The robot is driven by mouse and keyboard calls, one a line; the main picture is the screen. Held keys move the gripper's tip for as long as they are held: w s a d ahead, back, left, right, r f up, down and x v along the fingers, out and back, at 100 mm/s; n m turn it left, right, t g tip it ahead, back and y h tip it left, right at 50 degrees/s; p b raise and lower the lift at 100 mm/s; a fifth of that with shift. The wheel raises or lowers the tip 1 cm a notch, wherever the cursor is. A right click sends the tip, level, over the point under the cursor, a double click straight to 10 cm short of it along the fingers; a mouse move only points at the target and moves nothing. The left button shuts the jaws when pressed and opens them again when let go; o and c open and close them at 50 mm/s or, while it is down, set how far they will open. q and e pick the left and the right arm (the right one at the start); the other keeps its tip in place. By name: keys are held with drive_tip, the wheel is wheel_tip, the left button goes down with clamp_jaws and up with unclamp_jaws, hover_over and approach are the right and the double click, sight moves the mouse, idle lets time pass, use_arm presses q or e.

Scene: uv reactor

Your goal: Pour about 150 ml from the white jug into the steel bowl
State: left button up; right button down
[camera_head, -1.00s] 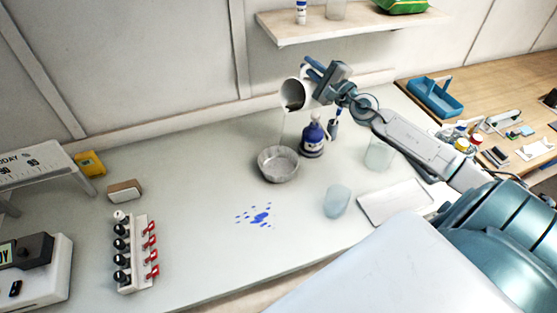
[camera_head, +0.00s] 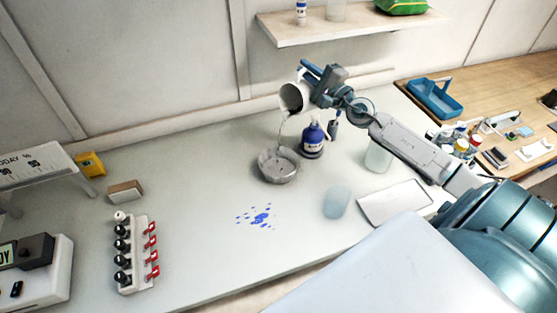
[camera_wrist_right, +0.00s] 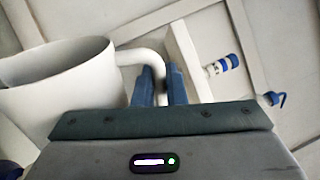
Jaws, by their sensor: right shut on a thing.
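The white jug (camera_head: 303,92) is tilted in the air with its mouth toward the lower left, and its dark inside shows. A thin stream falls from its lip toward the steel bowl (camera_head: 277,166), which stands upright on the bench below. My right gripper (camera_head: 313,72) is shut on the jug's handle. In the right wrist view the blue fingers (camera_wrist_right: 160,86) close around the handle of the jug (camera_wrist_right: 60,80). The level inside the bowl is too small to tell. My left gripper is not in view.
A blue bottle (camera_head: 313,140) stands close to the right of the bowl. A translucent cup (camera_head: 337,202), another clear vessel (camera_head: 378,158) and a white tray (camera_head: 395,203) are to the right. Blue spots (camera_head: 260,217) mark the bench. A valve rack (camera_head: 135,255) stands left. A shelf (camera_head: 350,24) is above.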

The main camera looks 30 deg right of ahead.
drive_tip(key=shift+w+d, duration=0.1)
drive_tip(key=shift+d, duration=0.1)
drive_tip(key=shift+w+d+r, duration=0.1)
drive_tip(key=shift+d, duration=0.05)
drive_tip(key=shift+a+f+n, duration=0.2)
drive_tip(key=shift+a+n, duration=0.5)
idle(0.7)
